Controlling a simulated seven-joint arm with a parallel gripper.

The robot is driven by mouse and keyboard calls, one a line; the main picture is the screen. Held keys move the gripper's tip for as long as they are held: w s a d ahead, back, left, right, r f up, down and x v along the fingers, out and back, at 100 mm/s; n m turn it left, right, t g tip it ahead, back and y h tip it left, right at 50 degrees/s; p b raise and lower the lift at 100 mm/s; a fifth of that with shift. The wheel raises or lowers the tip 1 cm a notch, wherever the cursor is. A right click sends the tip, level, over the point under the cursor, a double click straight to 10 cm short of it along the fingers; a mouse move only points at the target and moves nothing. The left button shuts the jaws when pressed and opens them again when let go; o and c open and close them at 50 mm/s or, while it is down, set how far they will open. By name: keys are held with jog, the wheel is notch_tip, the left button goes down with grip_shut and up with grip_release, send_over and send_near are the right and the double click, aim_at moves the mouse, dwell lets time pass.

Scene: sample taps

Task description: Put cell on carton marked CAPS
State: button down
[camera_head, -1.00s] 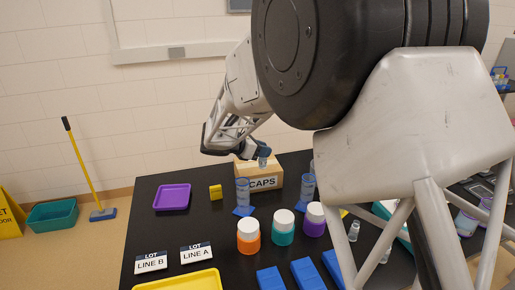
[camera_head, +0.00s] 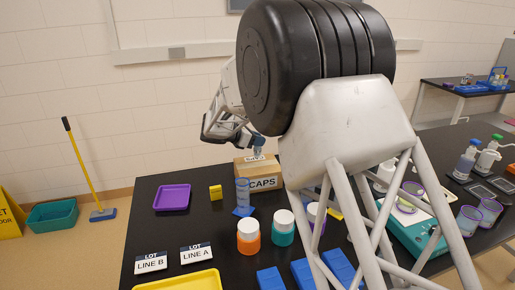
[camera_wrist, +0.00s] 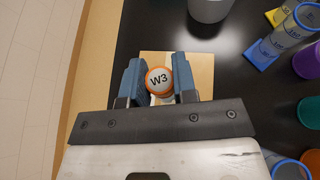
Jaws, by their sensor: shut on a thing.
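The carton marked CAPS (camera_head: 264,183) is a tan box standing near the back of the black table. Its top (camera_wrist: 204,70) also shows below the gripper in the wrist view. My gripper (camera_wrist: 158,82) is shut on a round orange-and-white thing marked W3 (camera_wrist: 158,79), which I take to be the cell. It sits between the two blue-grey fingers and, in the wrist view, lies over the carton top. In the head view my gripper (camera_head: 257,150) is just above the carton; whether the cell touches the carton top I cannot tell.
A clear cylinder (camera_head: 242,192) on a blue base stands close to the carton's left front. An orange jar (camera_head: 249,238) and a teal jar (camera_head: 283,230) stand in front.

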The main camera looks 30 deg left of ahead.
jog(key=shift+f, duration=1.75)
jog(key=shift+f, duration=0.15)
jog(key=c, duration=0.9)
grip_release()
jog(key=shift+s+a+r, duration=0.1)
jog(key=shift+s+r, duration=0.05)
jog(key=shift+r, duration=0.1)
jog(key=v, duration=1.1)
jog(key=shift+s, duration=0.25)
jog(key=shift+r, duration=0.1)
